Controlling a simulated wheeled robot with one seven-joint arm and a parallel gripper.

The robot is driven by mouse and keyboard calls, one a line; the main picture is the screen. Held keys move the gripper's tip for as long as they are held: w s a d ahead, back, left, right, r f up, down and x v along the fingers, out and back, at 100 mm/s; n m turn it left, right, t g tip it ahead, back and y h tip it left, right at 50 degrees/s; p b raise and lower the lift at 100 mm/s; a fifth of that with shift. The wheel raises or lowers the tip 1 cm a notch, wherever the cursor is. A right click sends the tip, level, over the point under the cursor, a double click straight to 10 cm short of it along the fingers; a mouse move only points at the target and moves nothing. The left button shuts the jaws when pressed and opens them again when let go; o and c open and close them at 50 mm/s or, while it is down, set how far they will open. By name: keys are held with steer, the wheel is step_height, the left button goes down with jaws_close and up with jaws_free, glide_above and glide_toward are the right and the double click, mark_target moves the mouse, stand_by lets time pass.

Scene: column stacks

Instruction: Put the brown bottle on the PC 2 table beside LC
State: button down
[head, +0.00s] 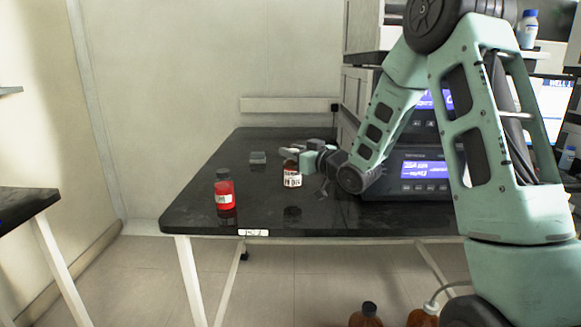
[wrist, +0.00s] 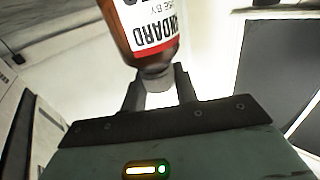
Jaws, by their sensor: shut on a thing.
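The brown bottle (head: 292,180) has a white label with a red band and hangs upright over the black table (head: 330,221). A gap between it and its reflection shows it a little above the tabletop. My gripper (head: 297,157) is shut on its top end. In the wrist view the brown bottle (wrist: 150,30) runs out of the top edge, with its pale cap between the fingers of my gripper (wrist: 158,88). The instrument stack with blue displays (head: 420,172) stands on the table to the right, partly behind my arm. A small tag (head: 253,232) on the table's front edge is unreadable.
A red bottle with a dark cap (head: 225,190) stands left of the held bottle. A small grey box (head: 258,158) lies behind. Another dark table (head: 25,203) is at far left. Brown bottles (head: 366,316) show low at the bottom. The table's front-middle strip is clear.

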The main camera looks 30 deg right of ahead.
steer(key=shift+f+b, duration=0.4)
steer(key=shift+f, duration=1.55)
steer(key=c, duration=1.1)
jaws_free()
steer(key=s, duration=0.4)
steer(key=s+d, duration=0.1)
steer(key=s, duration=0.3)
steer(key=s+d, duration=0.1)
steer(key=s, duration=0.3)
steer(key=shift+d, duration=0.1)
